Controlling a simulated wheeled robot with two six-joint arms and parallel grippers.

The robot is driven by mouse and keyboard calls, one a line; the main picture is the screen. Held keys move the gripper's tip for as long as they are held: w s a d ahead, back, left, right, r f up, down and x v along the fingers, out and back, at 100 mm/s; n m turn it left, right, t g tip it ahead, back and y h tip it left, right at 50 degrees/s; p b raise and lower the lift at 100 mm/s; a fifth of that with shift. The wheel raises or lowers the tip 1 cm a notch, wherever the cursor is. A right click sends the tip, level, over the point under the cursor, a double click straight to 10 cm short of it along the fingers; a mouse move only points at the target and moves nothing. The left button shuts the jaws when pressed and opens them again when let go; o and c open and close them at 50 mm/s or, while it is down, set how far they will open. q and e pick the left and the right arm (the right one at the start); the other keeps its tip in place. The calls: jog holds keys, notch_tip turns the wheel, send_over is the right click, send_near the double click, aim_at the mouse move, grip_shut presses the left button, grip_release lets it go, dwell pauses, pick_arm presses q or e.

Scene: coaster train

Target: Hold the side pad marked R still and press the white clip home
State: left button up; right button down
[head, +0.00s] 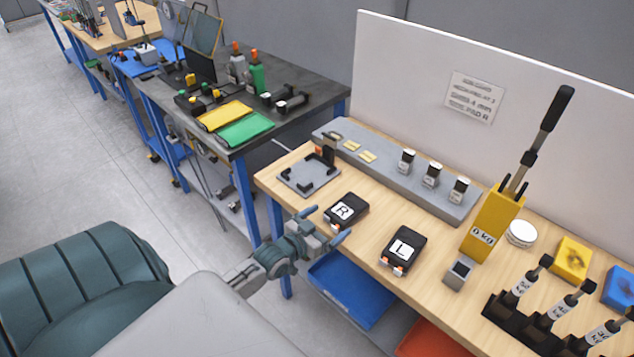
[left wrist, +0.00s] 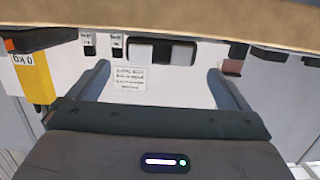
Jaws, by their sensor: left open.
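The black side pad marked R (head: 346,211) lies flat on the wooden bench near its front edge, with a bit of orange at its left end. The black pad marked L (head: 403,250) lies to its right, with orange and white bits at its front edge. I cannot tell which small white part is the white clip. My left gripper (head: 323,227) is open and empty at the bench's front edge, just in front of pad R and apart from it as far as I can tell. Its two spread fingers show in the left wrist view (left wrist: 160,88). My right gripper is not in view.
A grey fixture plate (head: 308,176) with black corner brackets sits left of pad R. A grey rail (head: 395,172) with several small items runs behind. A yellow press (head: 490,225) marked 0 kg stands right. Blue (head: 350,290) and orange bins sit below the bench.

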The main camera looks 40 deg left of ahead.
aim_at(337, 216)
pick_arm(q)
jog(key=w, duration=0.2)
jog(key=w+b, duration=0.1)
jog(key=w, duration=0.1)
jog(key=w+f, duration=0.1)
jog(key=w, duration=0.1)
jog(key=shift+d+b, duration=0.2)
jog(key=shift+b, duration=0.2)
jog(key=shift+w, duration=0.2)
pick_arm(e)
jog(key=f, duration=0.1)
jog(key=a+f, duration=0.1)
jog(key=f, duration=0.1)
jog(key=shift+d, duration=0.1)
pick_arm(q)
jog(key=shift+c, duration=1.3)
jog(key=c, duration=1)
jog(key=shift+c, duration=0.2)
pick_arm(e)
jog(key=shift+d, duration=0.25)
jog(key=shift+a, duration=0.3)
